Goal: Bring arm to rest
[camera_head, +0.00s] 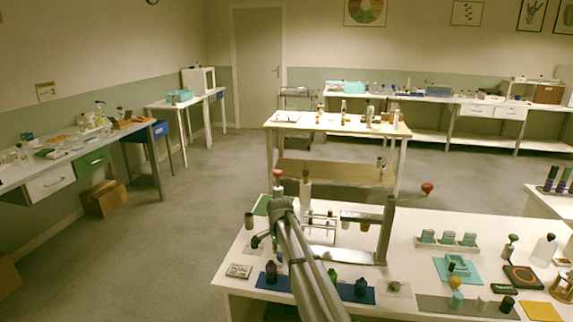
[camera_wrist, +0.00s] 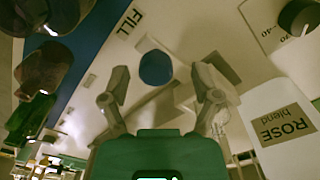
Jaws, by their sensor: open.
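My gripper (camera_wrist: 161,75) shows in the wrist view with its two grey fingers spread apart and nothing held between them. A round dark blue shape (camera_wrist: 156,67) shows beyond and between the fingertips; I cannot tell if it touches them. My arm (camera_head: 305,260) reaches from the bottom of the head view over the near white table (camera_head: 225,285). Its end is near several bottles at the table's back left, and the gripper's fingers are not clear there.
A bottle labelled ROSE blend (camera_wrist: 284,130) stands close right of the fingers. Dark bottles (camera_wrist: 45,68) are at left. A blue mat (camera_head: 350,295) lies along the front edge. A grey stand (camera_head: 384,235) rises right of my arm. Open floor (camera_head: 190,220) lies left.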

